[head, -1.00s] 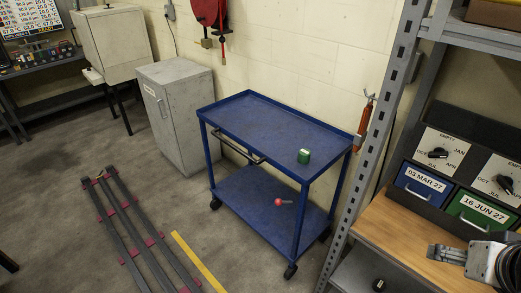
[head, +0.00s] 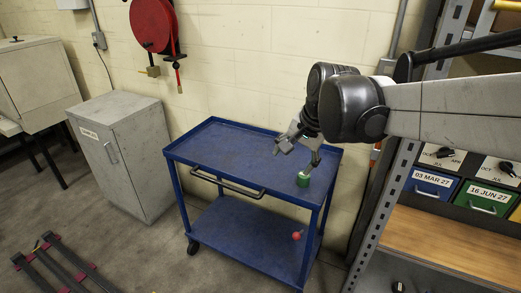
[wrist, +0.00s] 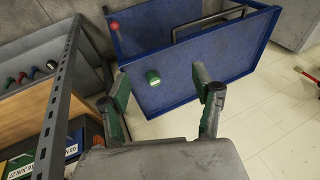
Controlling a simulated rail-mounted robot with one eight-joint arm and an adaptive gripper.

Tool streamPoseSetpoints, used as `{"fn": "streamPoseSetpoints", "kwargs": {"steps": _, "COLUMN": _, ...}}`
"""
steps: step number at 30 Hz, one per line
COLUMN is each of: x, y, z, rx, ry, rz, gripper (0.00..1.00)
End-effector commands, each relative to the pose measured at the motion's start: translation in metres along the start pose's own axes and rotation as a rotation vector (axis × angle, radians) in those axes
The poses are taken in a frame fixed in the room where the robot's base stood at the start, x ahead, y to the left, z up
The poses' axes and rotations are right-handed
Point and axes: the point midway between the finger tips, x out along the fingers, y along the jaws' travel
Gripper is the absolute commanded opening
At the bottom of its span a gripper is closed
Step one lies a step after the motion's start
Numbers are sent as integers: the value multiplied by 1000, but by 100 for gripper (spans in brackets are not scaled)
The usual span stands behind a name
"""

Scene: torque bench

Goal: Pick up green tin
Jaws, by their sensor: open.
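The small green tin (head: 303,179) stands on the top tray of the blue cart (head: 222,157), near its right end. In the wrist view the tin (wrist: 153,78) shows ahead of the fingers, in the gap between them and nearer the left finger. My gripper (head: 299,148) is open and empty, above the cart top, up and slightly left of the tin in the head view. In the wrist view my gripper (wrist: 160,98) has its two fingers spread wide. No contact with the tin shows.
A red round-headed object (head: 297,235) lies on the cart's lower shelf. A grey shelf post (head: 383,215) stands right of the cart, beside a wooden shelf (head: 440,237) with labelled drawers. A grey cabinet (head: 120,150) stands left. The rest of the cart top is clear.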

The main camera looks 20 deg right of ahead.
Motion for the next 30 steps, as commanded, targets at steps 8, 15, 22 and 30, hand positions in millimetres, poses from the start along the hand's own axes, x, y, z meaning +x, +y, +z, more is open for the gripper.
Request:
{"fn": "streamPoseSetpoints", "kwargs": {"steps": 8, "x": 54, "y": -9, "z": -69, "rx": 357, "ry": -88, "rz": 33, "gripper": 62}}
{"fn": "streamPoseSetpoints", "kwargs": {"steps": 15, "x": 110, "y": -3, "z": -125, "rx": 664, "ry": -163, "rz": 72, "gripper": 62}}
{"fn": "streamPoseSetpoints", "kwargs": {"steps": 22, "x": 172, "y": 17, "z": -173, "rx": 950, "ry": -231, "rz": 121, "gripper": 62}}
{"fn": "streamPoseSetpoints", "kwargs": {"steps": 30, "x": 232, "y": 45, "z": -210, "rx": 1203, "ry": -292, "rz": 176, "gripper": 62}}
